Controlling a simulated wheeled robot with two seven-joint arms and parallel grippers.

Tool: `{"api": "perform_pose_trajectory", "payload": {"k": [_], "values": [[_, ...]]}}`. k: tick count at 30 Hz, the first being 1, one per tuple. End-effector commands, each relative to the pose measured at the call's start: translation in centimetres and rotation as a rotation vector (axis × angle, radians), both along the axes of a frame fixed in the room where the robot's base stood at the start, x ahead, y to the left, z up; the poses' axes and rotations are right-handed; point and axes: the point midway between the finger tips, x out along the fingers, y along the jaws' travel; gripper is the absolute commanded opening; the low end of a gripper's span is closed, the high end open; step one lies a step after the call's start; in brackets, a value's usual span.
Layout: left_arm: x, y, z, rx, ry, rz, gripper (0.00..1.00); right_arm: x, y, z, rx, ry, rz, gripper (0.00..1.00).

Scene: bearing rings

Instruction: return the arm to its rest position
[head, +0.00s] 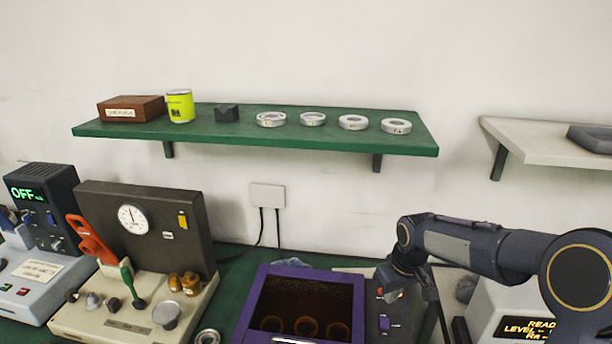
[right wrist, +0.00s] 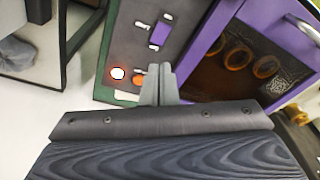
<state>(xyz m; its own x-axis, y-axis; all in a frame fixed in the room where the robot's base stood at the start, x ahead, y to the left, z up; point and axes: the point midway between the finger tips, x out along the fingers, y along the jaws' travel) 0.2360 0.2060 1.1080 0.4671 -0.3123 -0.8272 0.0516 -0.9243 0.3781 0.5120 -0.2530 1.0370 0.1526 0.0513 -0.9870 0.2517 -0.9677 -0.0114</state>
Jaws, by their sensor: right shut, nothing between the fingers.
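My right arm (head: 470,248) reaches in from the right in the head view, bent downward at the wrist. My right gripper (right wrist: 160,84) shows in the right wrist view with its grey fingers together and nothing between them. It hangs above the control panel of the purple box, apart from the bearing rings. Several silver bearing rings (head: 312,119) lie in a row on the green shelf. Three orange-lit rings (head: 307,326) are inside the purple box; they also show in the right wrist view (right wrist: 238,57). My left gripper is not in view.
The purple box (head: 358,290) stands on the green bench. A press-like device with a gauge (head: 132,219) and a box reading OFF (head: 40,200) stand left. The green shelf (head: 240,134) also holds a yellow can (head: 180,106). A display unit (head: 495,305) stands under my arm.

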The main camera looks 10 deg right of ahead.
Motion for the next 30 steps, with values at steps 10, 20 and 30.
{"api": "perform_pose_trajectory", "payload": {"k": [10,20,30], "values": [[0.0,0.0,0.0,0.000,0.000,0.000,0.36,-13.7,0.3,8.2,0.176,-0.131,-0.186,0.00],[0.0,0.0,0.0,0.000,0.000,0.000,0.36,-25.5,3.7,8.0,0.360,-0.243,-0.335,0.00],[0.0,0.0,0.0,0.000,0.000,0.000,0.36,-27.7,4.8,7.1,0.405,-0.262,-0.367,0.00]]}}
